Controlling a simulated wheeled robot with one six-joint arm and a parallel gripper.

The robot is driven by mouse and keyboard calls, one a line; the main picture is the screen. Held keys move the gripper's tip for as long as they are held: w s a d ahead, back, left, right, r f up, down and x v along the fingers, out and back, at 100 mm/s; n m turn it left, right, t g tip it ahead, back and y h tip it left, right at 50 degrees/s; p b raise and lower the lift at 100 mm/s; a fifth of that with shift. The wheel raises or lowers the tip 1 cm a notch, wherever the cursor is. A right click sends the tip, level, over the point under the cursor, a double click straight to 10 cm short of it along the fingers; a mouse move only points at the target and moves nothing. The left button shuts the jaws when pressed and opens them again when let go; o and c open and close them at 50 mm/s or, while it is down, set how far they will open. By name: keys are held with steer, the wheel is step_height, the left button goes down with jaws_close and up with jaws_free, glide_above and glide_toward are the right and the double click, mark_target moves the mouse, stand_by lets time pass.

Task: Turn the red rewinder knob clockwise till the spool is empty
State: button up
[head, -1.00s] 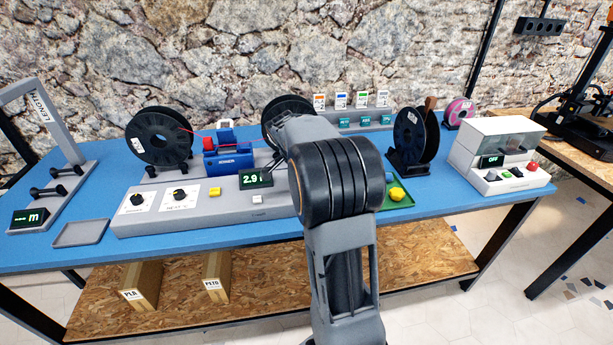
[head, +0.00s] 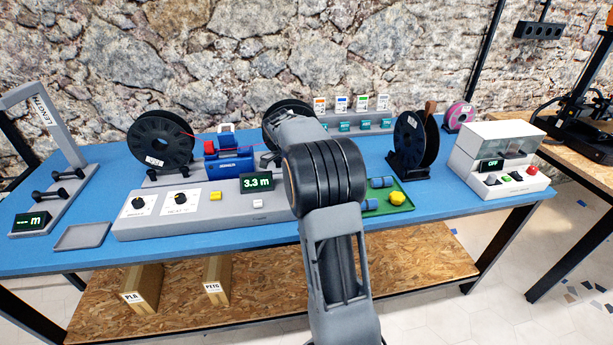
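The rewinder is a long grey base (head: 225,220) with two dials, a yellow button and a display (head: 257,183) reading 3.3 m. A black spool (head: 160,143) stands upright at its left. A second black spool (head: 280,110) stands at its right, mostly hidden behind my arm. A thin red filament runs from the left spool to a blue unit (head: 230,163) with a red part (head: 209,147) on top. I cannot pick out the red rewinder knob for certain; it may be behind my arm. My arm reaches toward the right spool and hides my gripper.
A green tray (head: 400,209) with blue and yellow pieces lies right of my arm. Another black spool (head: 409,140) on a stand and a white machine (head: 510,150) reading OFF stand farther right. An empty grey tray (head: 82,236) and a length gauge frame (head: 42,98) are at left.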

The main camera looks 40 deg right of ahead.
stand_by(0.4)
steer(key=o, duration=0.9)
steer(key=shift+r, duration=0.1)
steer(key=p+v, duration=0.3)
steer(key=v, duration=1)
steer(key=shift+a+r, duration=0.15)
steer(key=shift+r, duration=0.1)
